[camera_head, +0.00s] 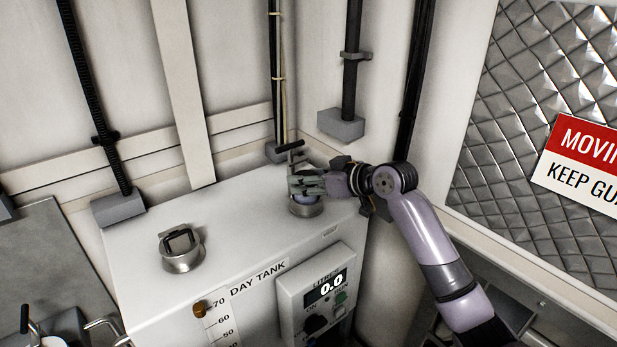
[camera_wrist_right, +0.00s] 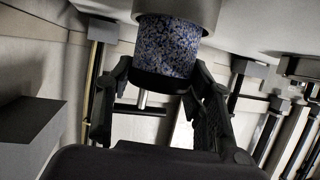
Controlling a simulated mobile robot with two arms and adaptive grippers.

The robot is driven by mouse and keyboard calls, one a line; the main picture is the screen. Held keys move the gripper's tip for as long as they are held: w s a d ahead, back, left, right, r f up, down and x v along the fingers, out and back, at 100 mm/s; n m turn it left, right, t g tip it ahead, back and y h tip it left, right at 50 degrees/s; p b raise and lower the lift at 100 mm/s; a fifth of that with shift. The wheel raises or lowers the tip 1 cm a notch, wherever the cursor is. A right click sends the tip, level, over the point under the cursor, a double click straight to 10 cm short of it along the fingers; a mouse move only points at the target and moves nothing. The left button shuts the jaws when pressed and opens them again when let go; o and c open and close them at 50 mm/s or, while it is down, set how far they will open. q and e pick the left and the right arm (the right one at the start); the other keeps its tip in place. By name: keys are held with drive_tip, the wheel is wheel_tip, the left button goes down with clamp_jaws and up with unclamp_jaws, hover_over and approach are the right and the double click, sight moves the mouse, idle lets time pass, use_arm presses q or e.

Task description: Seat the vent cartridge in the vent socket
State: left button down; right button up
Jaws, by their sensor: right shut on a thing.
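The vent cartridge has a blue speckled body (camera_wrist_right: 166,46), a dark band and a thin stem with a black T-handle (camera_head: 290,147). My right gripper (camera_head: 306,184) is shut on it at the back right of the tank top. In the right wrist view, which looks upside down, the fingers (camera_wrist_right: 160,95) stand on both sides of the dark band. The cartridge's far end meets a pale metal collar, the socket (camera_head: 306,209); part of the blue body shows outside it. How deep it sits is hidden. My left gripper is not in view.
The white day tank (camera_head: 240,225) has a second metal collar (camera_head: 182,262) at left with a dark piece in it. A control box (camera_head: 318,295) is on its front. Pipes with grey end blocks (camera_head: 341,124) line the wall behind. A quilted metal panel (camera_head: 535,90) stands at right.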

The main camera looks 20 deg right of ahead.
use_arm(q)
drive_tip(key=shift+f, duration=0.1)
use_arm(e)
drive_tip(key=shift+f, duration=0.1)
drive_tip(key=o, duration=0.9)
drive_tip(key=shift+c, duration=0.2)
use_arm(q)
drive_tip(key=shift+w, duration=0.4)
use_arm(e)
drive_tip(key=o, duration=0.4)
drive_tip(key=shift+s+d+r, duration=0.15)
drive_tip(key=shift+s+r, duration=0.05)
use_arm(q)
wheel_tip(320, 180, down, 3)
drive_tip(key=b, duration=0.3)
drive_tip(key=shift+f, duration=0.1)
use_arm(e)
drive_tip(key=v, duration=1.1)
drive_tip(key=shift+s+r, duration=0.15)
drive_tip(key=shift+s, duration=0.05)
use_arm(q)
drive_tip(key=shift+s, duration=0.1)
